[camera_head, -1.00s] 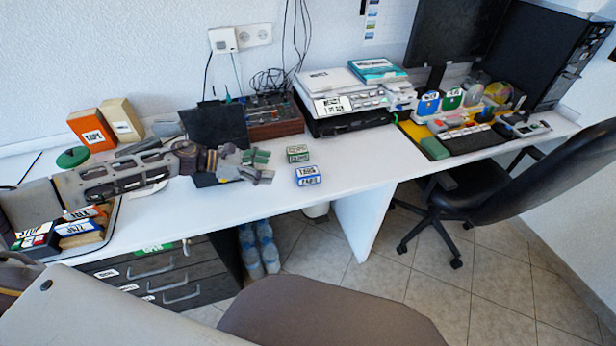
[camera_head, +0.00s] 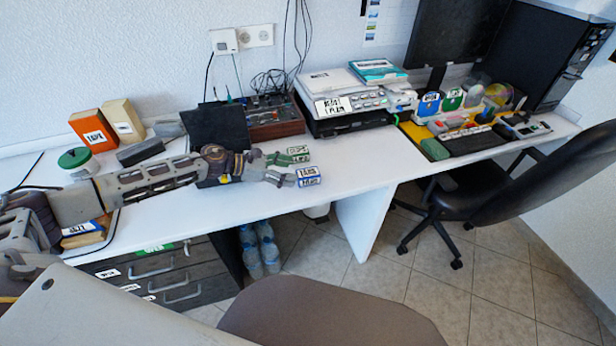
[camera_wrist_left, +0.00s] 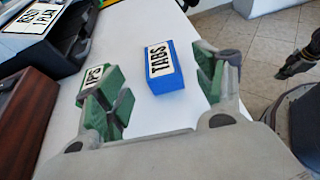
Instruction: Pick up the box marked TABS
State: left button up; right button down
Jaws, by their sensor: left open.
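The box marked TABS (camera_wrist_left: 165,70) is blue with a white top label and sits on the white desk. In the head view, the TABS box (camera_head: 309,177) is near the desk's front edge. My left gripper (camera_head: 290,168) is open and reaches in from the left, its fingertips close to the box. In the left wrist view, the open fingers (camera_wrist_left: 158,90) stand either side of the TABS box, which lies just ahead between them. A green box (camera_wrist_left: 97,72), its label partly hidden and ending in "IPS", is beside the left-hand finger.
The green box (camera_head: 299,151) stands just behind the TABS box. A brown device (camera_head: 275,119) and a printer (camera_head: 350,108) are farther back. The desk's front edge (camera_head: 335,188) is close. Free desk lies right of the TABS box.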

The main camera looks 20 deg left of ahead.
aim_at(304, 174)
pick_arm(q)
jog(key=shift+x, duration=0.8)
jog(key=shift+f+x, duration=0.15)
jog(key=shift+x, duration=1.15)
jog(key=shift+f+x, duration=0.15)
jog(key=shift+x, duration=1.15)
jog(key=shift+s+a, duration=0.1)
jog(key=c, duration=1.1)
